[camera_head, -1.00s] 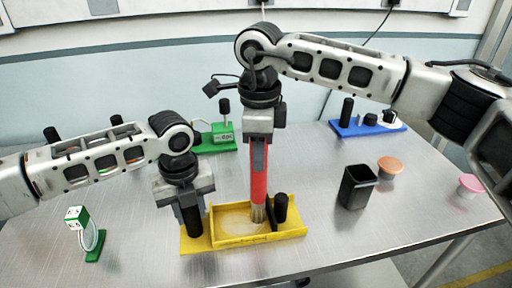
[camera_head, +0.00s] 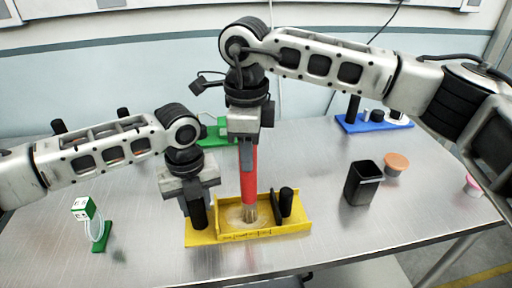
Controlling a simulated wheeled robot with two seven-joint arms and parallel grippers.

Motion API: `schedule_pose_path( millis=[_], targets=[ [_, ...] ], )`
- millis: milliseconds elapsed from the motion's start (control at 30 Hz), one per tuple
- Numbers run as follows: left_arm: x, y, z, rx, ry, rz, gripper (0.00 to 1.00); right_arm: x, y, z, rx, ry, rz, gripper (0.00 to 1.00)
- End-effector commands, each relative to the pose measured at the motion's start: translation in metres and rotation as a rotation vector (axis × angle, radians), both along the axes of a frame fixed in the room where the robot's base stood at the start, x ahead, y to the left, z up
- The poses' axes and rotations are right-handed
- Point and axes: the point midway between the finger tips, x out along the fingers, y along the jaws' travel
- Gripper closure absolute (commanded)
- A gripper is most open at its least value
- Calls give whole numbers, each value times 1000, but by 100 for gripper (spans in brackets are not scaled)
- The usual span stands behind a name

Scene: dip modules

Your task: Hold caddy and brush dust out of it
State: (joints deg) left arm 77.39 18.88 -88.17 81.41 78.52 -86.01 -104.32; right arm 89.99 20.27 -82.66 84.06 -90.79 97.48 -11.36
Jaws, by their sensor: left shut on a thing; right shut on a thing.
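The yellow caddy (camera_head: 297,226) lies on the metal table at the front middle. It has a shallow tray with pale dust in it and a black post at each end. My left gripper (camera_head: 197,205) is shut on the caddy's left black post. My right gripper (camera_head: 247,143) points down above the tray and is shut on the red handle of the brush (camera_head: 249,180). The brush stands nearly upright, its tan bristles down in the tray, left of a dark divider. Whether the bristles press on the floor is hard to tell.
A black bin (camera_head: 361,184) stands to the right, with an orange-lidded cup (camera_head: 396,163) and a pink-lidded cup (camera_head: 473,184) beyond. A blue caddy (camera_head: 372,124) and a green caddy (camera_head: 222,133) are behind. A green stand with a white-and-green box (camera_head: 84,208) is at left.

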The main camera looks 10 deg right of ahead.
Motion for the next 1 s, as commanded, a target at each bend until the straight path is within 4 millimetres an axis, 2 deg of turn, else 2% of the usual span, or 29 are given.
schedule_pose_path(
  millis=[1000],
  targets=[
    [0,-1,1,-2,-1,-1,100,1,45,-1,1,0,0,100]
  ],
)
